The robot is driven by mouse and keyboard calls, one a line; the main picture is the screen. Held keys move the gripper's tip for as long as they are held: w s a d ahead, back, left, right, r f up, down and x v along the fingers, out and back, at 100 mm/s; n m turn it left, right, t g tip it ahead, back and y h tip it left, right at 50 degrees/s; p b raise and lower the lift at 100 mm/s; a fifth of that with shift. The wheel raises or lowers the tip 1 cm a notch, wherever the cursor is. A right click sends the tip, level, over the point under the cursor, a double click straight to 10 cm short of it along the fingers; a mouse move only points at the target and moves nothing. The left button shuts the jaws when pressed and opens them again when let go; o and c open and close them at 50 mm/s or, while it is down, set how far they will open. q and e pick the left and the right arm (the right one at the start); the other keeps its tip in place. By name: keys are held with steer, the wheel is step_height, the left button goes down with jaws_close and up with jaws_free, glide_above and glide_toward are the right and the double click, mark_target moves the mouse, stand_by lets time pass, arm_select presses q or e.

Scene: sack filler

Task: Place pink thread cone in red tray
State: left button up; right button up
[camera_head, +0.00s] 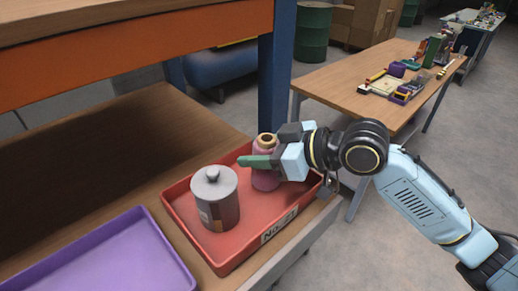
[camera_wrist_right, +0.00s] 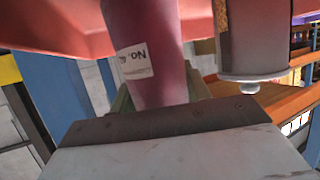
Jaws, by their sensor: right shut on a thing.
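The pink thread cone (camera_head: 265,179) stands upright at the far right part of the red tray (camera_head: 240,250), inside its walls. It appears to be at the tray floor, but I cannot tell whether it touches. My right gripper (camera_head: 262,161) is shut around the cone from the right, with a green finger across its front. In the right wrist view the cone (camera_wrist_right: 147,55) sits between the fingers and bears a white label; the red tray (camera_wrist_right: 60,25) is behind it. My left gripper is not in view.
A grey lidded canister (camera_head: 217,203) stands in the red tray, left of the cone. A purple tray (camera_head: 110,262) lies to the left. A blue post (camera_head: 277,75) rises behind the red tray. A cluttered table (camera_head: 365,88) stands farther back.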

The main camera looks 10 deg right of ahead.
steer(key=o, duration=1)
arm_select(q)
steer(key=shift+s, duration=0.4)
arm_select(e)
steer(key=shift+o, duration=0.2)
steer(key=shift+r, duration=0.1)
steer(key=shift+s+d, duration=0.1)
steer(key=shift+d, duration=0.2)
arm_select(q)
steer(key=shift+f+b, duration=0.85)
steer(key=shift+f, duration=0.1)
arm_select(e)
steer(key=v, duration=1.1)
steer(key=shift+r, duration=0.2)
steer(key=shift+s+d, duration=0.1)
steer(key=shift+s, duration=0.05)
